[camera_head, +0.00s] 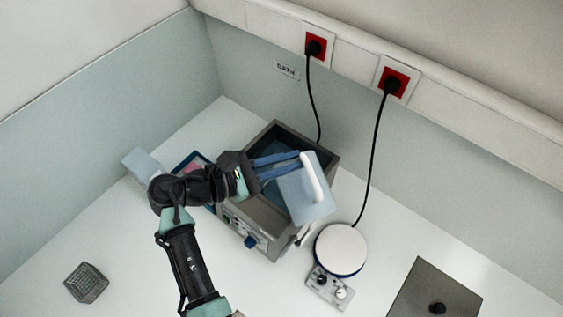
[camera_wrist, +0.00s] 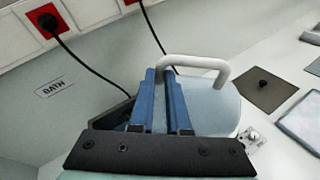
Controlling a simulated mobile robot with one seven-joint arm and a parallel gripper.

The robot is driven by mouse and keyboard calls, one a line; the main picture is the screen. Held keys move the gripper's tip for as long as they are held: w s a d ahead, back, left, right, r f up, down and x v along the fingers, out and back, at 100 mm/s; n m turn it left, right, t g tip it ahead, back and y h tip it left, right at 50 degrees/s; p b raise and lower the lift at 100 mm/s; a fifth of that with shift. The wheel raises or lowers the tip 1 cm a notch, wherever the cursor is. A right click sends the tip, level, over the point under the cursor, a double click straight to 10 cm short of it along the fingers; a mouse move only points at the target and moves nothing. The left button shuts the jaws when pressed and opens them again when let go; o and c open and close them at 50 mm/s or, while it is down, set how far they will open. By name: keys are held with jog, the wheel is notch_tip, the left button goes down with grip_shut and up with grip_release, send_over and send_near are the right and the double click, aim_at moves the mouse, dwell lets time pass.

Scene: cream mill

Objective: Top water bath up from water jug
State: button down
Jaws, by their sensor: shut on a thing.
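The water jug (camera_head: 303,200) is a pale blue vessel with a white handle (camera_head: 312,177). My gripper (camera_head: 299,162) has blue fingers shut on the jug at its handle. The jug is held over the right part of the water bath (camera_head: 262,213), a grey open-topped box with a dark inside and a blue knob on its front. The jug and arm hide part of the bath's opening. In the wrist view the jug (camera_wrist: 212,108) lies beyond the fingers (camera_wrist: 165,75), the handle's left end between them. I cannot tell its exact tilt or the water level.
A round white-topped hotplate (camera_head: 340,248) stands close right of the bath. A grey plate with a black knob (camera_head: 425,292) lies at lower right. A small wire rack (camera_head: 86,283) stands at lower left. A black cord (camera_head: 373,155) hangs from a red socket. The front left counter is largely clear.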

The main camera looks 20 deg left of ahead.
jog(key=m, duration=0.1)
jog(key=m+b, duration=0.1)
jog(key=r+m+t, duration=0.1)
jog(key=shift+s+d, duration=0.3)
jog(key=shift+s, duration=0.1)
jog(key=m+b, duration=0.2)
jog(key=r+m+t+b, duration=0.1)
jog(key=shift+s+d+y, duration=0.2)
jog(key=shift+s+y, duration=0.05)
jog(key=shift+y, duration=0.05)
jog(key=m+b, duration=0.1)
jog(key=b, duration=0.1)
jog(key=r+m+t+b, duration=0.1)
jog(key=m+b, duration=0.1)
jog(key=s+r+m+b, duration=0.1)
jog(key=m+b, duration=0.1)
jog(key=shift+d+r+t+b, duration=0.1)
jog(key=shift+d+t+b, duration=0.25)
jog(key=shift+t, duration=0.05)
jog(key=shift+r+m, duration=0.5)
jog(key=shift+m, duration=0.1)
jog(key=shift+s+f, duration=0.1)
